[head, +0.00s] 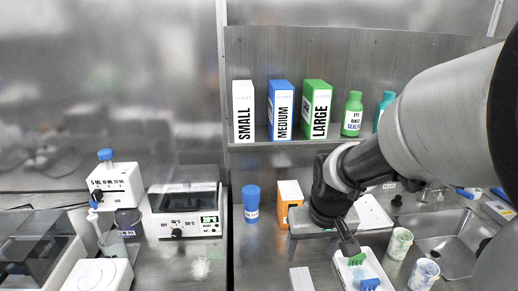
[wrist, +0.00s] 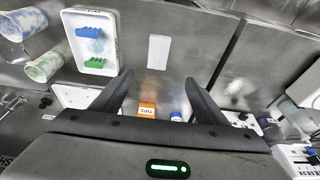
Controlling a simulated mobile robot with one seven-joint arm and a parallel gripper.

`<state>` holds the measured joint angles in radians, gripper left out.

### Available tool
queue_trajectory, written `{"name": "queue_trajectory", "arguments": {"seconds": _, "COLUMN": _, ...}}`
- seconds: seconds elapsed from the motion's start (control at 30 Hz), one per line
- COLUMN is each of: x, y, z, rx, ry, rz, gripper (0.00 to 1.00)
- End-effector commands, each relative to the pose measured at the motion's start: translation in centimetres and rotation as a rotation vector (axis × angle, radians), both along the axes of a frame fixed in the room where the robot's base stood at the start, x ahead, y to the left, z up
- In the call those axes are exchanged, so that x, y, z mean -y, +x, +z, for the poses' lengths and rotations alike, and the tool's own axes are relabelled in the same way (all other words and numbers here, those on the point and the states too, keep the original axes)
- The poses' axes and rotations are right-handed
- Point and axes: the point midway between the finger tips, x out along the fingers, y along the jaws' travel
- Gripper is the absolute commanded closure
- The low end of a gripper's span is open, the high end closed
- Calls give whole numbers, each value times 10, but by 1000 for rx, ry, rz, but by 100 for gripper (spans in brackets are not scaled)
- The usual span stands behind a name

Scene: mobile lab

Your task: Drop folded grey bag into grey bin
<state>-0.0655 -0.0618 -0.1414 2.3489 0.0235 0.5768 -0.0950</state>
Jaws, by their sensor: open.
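My gripper (head: 348,243) hangs over the bench, right of centre in the head view. In the wrist view my gripper (wrist: 158,82) has its fingers spread wide with nothing between them. A flat pale grey rectangle (head: 301,278), possibly the folded grey bag, lies on the bench left of the white tray. It also shows in the wrist view (wrist: 159,49), beyond the fingertips and apart from them.
A white tray (head: 372,266) holds a green and a blue piece. Two speckled cups (head: 399,242) (head: 425,272) stand near the sink (head: 450,240). A shelf (head: 270,143) bears boxes and bottles.

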Motion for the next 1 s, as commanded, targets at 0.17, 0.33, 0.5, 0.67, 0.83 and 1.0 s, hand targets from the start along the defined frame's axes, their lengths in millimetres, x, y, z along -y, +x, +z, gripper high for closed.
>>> {"name": "queue_trajectory", "arguments": {"seconds": 0.17, "x": 0, "y": 7, "z": -36, "rx": -11, "ry": 0, "rz": 0, "gripper": 33}}
{"name": "queue_trajectory", "arguments": {"seconds": 0.33, "x": 1, "y": 17, "z": -73, "rx": -11, "ry": -1, "rz": -1, "gripper": 33}}
{"name": "queue_trajectory", "arguments": {"seconds": 0.5, "x": 1, "y": 25, "z": -104, "rx": -11, "ry": -1, "rz": -1, "gripper": 33}}
{"name": "queue_trajectory", "arguments": {"seconds": 0.67, "x": 1, "y": 30, "z": -117, "rx": -8, "ry": 0, "rz": 0, "gripper": 33}}
{"name": "queue_trajectory", "arguments": {"seconds": 0.83, "x": 3, "y": 31, "z": -130, "rx": -9, "ry": -1, "rz": -1, "gripper": 33}}
{"name": "queue_trajectory", "arguments": {"seconds": 1.0, "x": 6, "y": 35, "z": -157, "rx": -10, "ry": 1, "rz": -2, "gripper": 33}}
